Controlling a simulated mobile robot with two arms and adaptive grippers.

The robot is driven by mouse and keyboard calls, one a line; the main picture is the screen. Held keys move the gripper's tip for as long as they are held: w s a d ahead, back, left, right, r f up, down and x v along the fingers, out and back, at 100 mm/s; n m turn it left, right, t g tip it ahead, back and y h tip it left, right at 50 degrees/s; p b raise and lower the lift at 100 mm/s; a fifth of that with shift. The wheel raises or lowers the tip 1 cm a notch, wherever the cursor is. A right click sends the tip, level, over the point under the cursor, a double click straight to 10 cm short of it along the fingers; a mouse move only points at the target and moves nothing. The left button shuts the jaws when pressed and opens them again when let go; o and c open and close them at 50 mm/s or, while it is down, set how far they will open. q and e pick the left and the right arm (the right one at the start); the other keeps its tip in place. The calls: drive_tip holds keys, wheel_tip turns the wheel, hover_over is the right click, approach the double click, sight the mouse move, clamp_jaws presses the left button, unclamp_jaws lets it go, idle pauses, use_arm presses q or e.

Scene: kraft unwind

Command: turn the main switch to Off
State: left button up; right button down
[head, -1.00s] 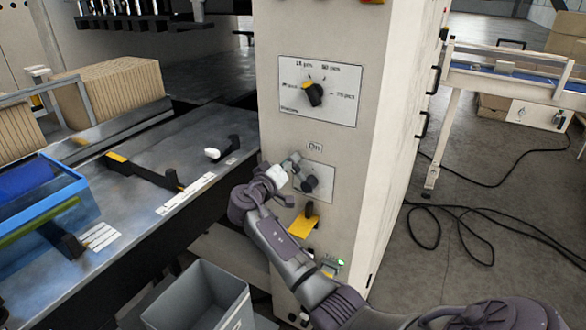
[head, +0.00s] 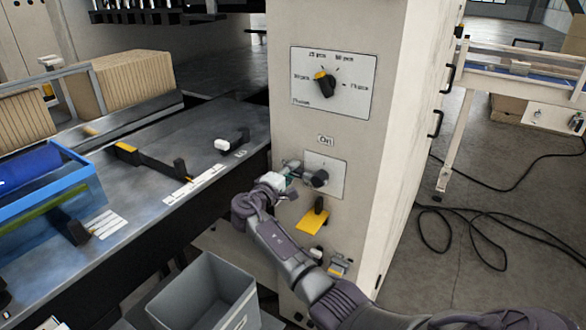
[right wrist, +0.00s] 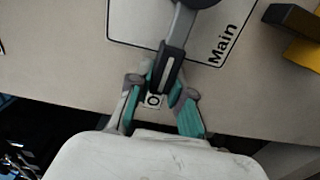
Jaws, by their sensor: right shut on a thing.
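The main switch is a dark rotary knob (head: 318,178) on a pale plate (head: 336,166) on the machine's front panel. My right gripper (head: 291,172) is at the plate's left side, shut on the switch's handle, which points left from the knob. In the right wrist view the dark handle (right wrist: 172,62) runs down between the teal-padded fingers (right wrist: 165,103). The word "Main" (right wrist: 222,45) shows beside it. A label starting with "O" (right wrist: 153,101) is mostly hidden between the fingers. My left gripper is not in view.
Above is a larger selector dial (head: 325,84); below are a yellow-tagged black knob (head: 314,217) and a small box (head: 340,266). A grey bin (head: 205,290) stands lower left. A metal bench (head: 150,180) lies left; cables (head: 470,230) lie on the floor at right.

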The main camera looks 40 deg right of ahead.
drive_tip(key=shift+f+n, duration=0.3)
drive_tip(key=shift+n, duration=0.1)
drive_tip(key=c, duration=1)
unclamp_jaws()
drive_tip(key=shift+c, duration=0.2)
drive_tip(key=shift+a, duration=0.2)
drive_tip(key=v, duration=1.1)
drive_tip(key=shift+s+a, duration=0.15)
drive_tip(key=shift+a, duration=0.25)
